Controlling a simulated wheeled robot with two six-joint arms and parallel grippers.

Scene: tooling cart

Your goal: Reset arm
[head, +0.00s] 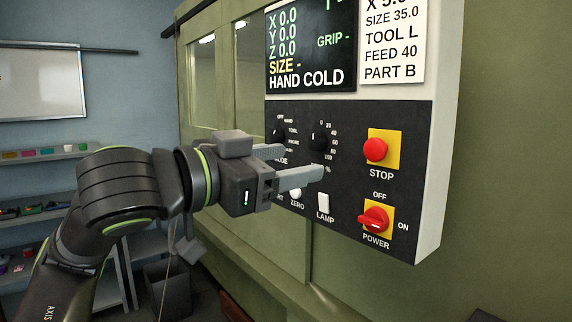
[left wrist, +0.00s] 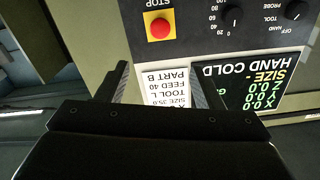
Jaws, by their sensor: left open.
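My left gripper (head: 302,161) is open and empty in front of the control panel (head: 350,140). Its two pale fingers cover part of the mode dial's label and the dial marked in percent stands just above them. The gripper also shows in the left wrist view (left wrist: 158,78), its fingers apart with the white card (left wrist: 168,88) behind the gap. The screen (head: 310,45) reads X, Y and Z 0.0, SIZE - and HAND COLD. My right gripper is not in view.
The panel carries a red STOP button (head: 376,149), a red POWER switch (head: 373,219) and a white LAMP switch (head: 323,202). A green machine body (head: 500,130) surrounds it. Shelves with small coloured items (head: 40,153) stand at the left.

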